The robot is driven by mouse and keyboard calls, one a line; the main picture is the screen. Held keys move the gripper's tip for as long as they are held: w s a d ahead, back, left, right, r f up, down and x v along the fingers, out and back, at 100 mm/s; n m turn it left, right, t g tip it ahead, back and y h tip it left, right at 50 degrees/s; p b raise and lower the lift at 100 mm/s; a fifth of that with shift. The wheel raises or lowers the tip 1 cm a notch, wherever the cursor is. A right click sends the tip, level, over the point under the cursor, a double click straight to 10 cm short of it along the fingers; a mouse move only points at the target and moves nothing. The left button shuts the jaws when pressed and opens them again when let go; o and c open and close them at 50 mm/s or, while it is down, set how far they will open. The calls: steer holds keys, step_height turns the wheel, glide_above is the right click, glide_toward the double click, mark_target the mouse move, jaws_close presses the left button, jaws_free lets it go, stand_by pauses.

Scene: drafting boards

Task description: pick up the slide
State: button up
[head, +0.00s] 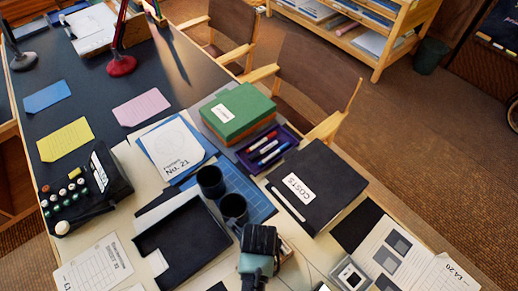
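A small pale square with a dark inner frame (350,275), which looks like the slide, lies flat near the bottom edge of the head view, right of centre. It is small, so I cannot be sure what it is. My gripper (258,245) seems to be the dark and grey-green shape at the bottom centre, to the left of the pale square and apart from it. Its fingers cannot be made out, so I cannot tell whether it is open or holds anything.
A black binder marked COSTS (318,188), two dark cups (233,208), a black tray (181,245) and a printed sheet with grey pictures (420,268) crowd the desk nearby. A green box (237,111) and a pen tray (267,149) stand farther back. Chairs (312,85) line the far side.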

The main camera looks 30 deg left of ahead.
steer(key=shift+f, duration=0.4)
steer(key=shift+c, duration=0.3)
jaws_close()
